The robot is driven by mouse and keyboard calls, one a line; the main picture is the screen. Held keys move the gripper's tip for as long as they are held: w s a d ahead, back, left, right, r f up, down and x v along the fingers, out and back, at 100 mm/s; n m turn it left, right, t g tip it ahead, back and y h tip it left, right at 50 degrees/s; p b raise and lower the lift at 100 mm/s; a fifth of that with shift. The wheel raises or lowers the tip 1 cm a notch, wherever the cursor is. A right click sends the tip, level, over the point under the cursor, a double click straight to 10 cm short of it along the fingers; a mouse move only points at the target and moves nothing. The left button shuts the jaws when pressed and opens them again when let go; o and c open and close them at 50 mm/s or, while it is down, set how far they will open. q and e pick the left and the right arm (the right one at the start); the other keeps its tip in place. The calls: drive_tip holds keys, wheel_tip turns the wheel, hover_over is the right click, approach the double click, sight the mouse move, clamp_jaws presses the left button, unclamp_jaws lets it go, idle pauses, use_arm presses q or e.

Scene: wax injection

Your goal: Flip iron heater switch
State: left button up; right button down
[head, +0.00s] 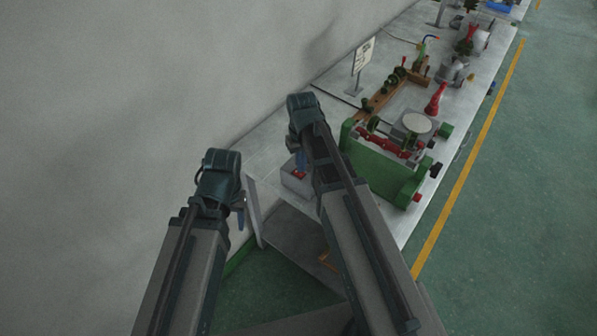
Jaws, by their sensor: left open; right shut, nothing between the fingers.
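A small grey box (294,186) with a red switch (299,174) on its top sits at the near left end of the workbench. I take it to be the iron heater switch; its position is too small to read. My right gripper (302,161) points down just above the box and is shut with nothing in it. Whether it touches the switch cannot be told, and the arm hides the box's right side. My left gripper (240,214) hangs left of the bench, apart from the box, open and empty.
A sign on a stand (362,56) and several tools stand farther along the workbench (270,150). A wall borders the left; green floor lies open at right.

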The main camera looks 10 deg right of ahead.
sight(301, 174)
drive_tip(key=shift+f+b, duration=0.85)
drive_tip(key=shift+b, duration=0.05)
idle(0.9)
drive_tip(key=shift+r, duration=0.15)
wheel_tip(301, 174, up, 7)
drive_tip(key=p, duration=0.7)
drive_tip(key=s+a+f+n+h+b, duration=0.1)
drive_tip(key=s+a+f+b, duration=0.3)
drive_tip(key=s+a, duration=0.6)
drive_tip(key=s+n, duration=0.1)
drive_tip(key=s, duration=0.3)
drive_tip(key=shift+s+a+f, duration=0.15)
drive_tip(key=shift+a+f, duration=0.05)
drive_tip(key=shift+a, duration=0.05)
